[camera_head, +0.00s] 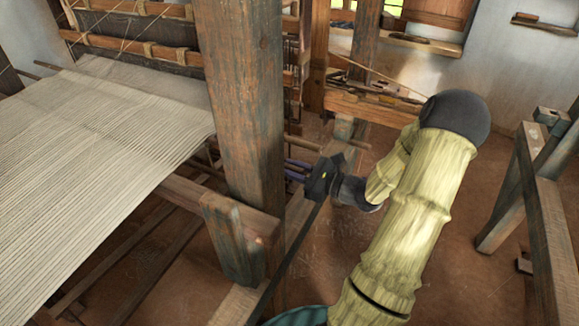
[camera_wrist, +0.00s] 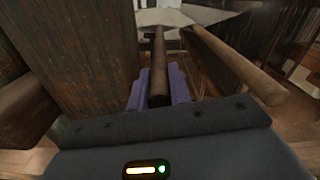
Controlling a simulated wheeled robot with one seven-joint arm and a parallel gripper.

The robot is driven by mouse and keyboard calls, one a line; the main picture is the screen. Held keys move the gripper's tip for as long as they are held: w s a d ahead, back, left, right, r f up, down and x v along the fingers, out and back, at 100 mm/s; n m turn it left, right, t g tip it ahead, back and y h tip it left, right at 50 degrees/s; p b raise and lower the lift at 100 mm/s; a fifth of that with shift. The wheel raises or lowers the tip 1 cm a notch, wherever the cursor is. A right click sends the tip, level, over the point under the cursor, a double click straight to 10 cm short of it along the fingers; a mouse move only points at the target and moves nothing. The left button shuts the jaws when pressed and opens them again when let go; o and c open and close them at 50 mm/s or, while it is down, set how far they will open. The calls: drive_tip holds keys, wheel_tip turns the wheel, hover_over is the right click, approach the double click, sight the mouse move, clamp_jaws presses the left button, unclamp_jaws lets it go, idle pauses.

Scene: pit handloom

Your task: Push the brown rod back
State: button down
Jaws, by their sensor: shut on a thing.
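My gripper (camera_head: 293,169) reaches in behind the thick wooden post, its purple fingers pointing left towards the loom. In the wrist view my gripper (camera_wrist: 159,72) has one finger on each side of a dark brown rod (camera_wrist: 158,50) and is shut on it. The rod runs away from me, lengthwise between the fingers, towards a pale surface. In the head view I cannot make this rod out, as the gripper and post are in the way. A second, lighter brown rod (camera_wrist: 235,65) lies to its right, apart from the fingers, its round end towards me.
The thick post (camera_head: 240,100) stands close left of my gripper; it also fills the left of the wrist view (camera_wrist: 85,75). White warp cloth (camera_head: 100,130) spreads at the left. A wooden trestle (camera_head: 545,200) stands at the right. Open floor (camera_head: 470,285) lies between.

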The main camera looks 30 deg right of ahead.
drive_tip(key=shift+s+a+f, duration=0.1)
drive_tip(key=c, duration=1.3)
unclamp_jaws()
drive_tip(key=shift+s, duration=0.1)
